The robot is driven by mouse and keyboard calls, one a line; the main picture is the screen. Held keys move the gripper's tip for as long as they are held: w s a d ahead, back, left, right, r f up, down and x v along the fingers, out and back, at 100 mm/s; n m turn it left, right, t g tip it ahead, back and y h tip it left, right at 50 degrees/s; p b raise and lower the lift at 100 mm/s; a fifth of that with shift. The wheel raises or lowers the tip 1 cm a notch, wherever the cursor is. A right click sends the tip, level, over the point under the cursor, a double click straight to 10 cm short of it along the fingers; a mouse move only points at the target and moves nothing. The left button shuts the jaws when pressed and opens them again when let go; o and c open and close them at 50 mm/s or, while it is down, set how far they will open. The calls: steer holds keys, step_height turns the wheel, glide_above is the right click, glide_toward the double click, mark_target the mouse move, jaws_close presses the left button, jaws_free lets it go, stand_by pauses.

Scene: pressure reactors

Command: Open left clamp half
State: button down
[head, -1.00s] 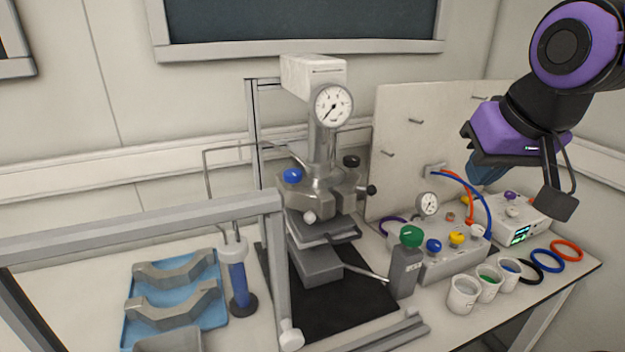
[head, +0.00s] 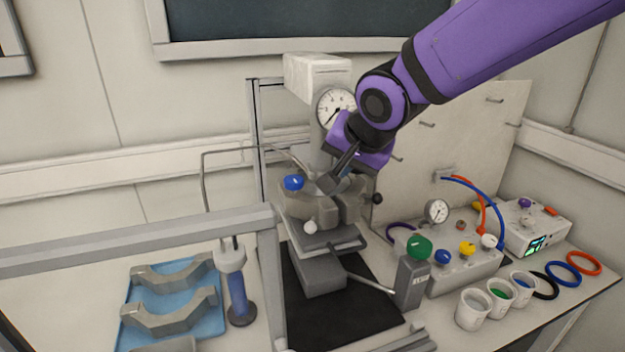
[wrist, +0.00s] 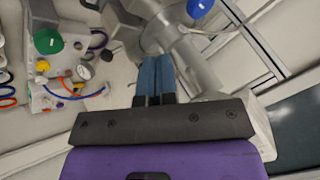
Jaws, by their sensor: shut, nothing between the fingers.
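The reactor (head: 318,72) stands at the bench middle, with a grey clamp around its head. The left clamp half (head: 300,207) appears closed beside the right half (head: 345,207); a seam shows between them. A blue knob (head: 293,183) sits at its upper left. My gripper (head: 343,185) is over the right side of the reactor head, partly hidden behind my wrist parts. In the wrist view its blue fingers (wrist: 155,62) are shut together and empty, with grey reactor metal just beyond them. I cannot tell whether they touch it.
A metal frame (head: 130,232) crosses at front left. A blue tray (head: 205,318) holds grey arched parts. A blue cylinder (head: 238,290) stands beside it. A control box (head: 470,268) with coloured knobs, white cups (head: 473,310) and a pegboard (head: 490,125) are right of the reactor.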

glide_toward(310, 200)
steer(key=w+f, duration=0.1)
steer(key=w, duration=0.1)
steer(key=w+d+f, duration=0.1)
steer(key=f, duration=0.1)
steer(key=shift+w+f, duration=0.2)
steer(key=shift+w, duration=0.15)
steer(key=shift+w+a+r, duration=0.1)
steer(key=shift+w+a, duration=0.2)
steer(key=shift+a, duration=0.25)
steer(key=shift+w+a, duration=0.3)
steer(key=shift+a, duration=0.25)
steer(key=shift+w+a, duration=0.3)
steer(key=shift+a, duration=0.25)
